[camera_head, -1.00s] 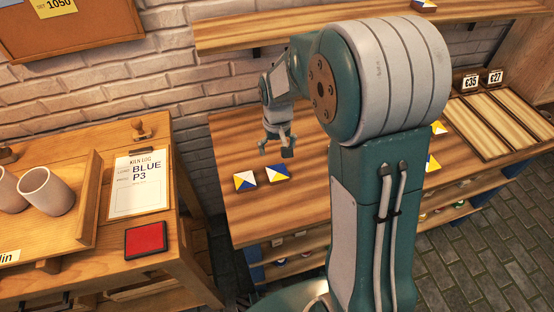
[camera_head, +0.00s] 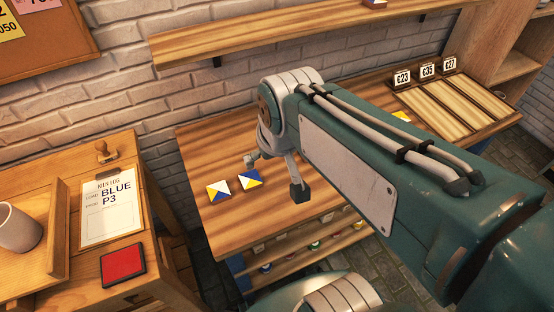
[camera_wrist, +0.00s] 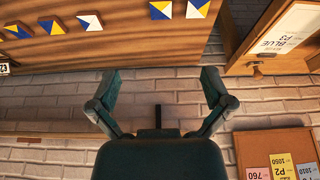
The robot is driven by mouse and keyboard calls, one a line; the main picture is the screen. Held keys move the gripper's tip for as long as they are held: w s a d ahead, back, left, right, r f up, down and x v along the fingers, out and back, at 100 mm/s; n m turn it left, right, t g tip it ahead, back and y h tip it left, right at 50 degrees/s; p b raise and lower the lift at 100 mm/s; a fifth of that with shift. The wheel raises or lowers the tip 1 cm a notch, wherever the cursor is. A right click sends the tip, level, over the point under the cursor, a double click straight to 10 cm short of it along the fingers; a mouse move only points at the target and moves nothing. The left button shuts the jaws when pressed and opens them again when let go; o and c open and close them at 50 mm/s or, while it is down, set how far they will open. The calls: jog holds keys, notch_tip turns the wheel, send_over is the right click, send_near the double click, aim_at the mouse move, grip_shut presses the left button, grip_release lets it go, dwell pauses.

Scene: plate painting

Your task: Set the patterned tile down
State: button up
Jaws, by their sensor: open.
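Two patterned tiles lie side by side on the wooden bench (camera_head: 230,140) in the head view. The left tile (camera_head: 219,191) and the right tile (camera_head: 250,181) show yellow, white and blue triangles. In the wrist view they lie with several like tiles (camera_wrist: 90,22) in a row on the bench top. My gripper (camera_head: 275,175) is over the bench, just right of the right tile in the head view. In the wrist view its fingers (camera_wrist: 158,75) are spread, with nothing between them. Its height above the bench is hard to tell.
A side table at left holds a clipboard (camera_head: 109,209) reading BLUE P3, a red pad (camera_head: 123,265), a stamp (camera_head: 105,153) and a cup (camera_head: 18,228). Slatted racks (camera_head: 455,105) with price cards stand at right. A wall shelf (camera_head: 300,35) runs above the bench.

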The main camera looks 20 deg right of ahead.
jog(key=shift+t, duration=0.6)
jog(key=s, duration=0.2)
jog(key=s+r, duration=0.1)
jog(key=s, duration=0.2)
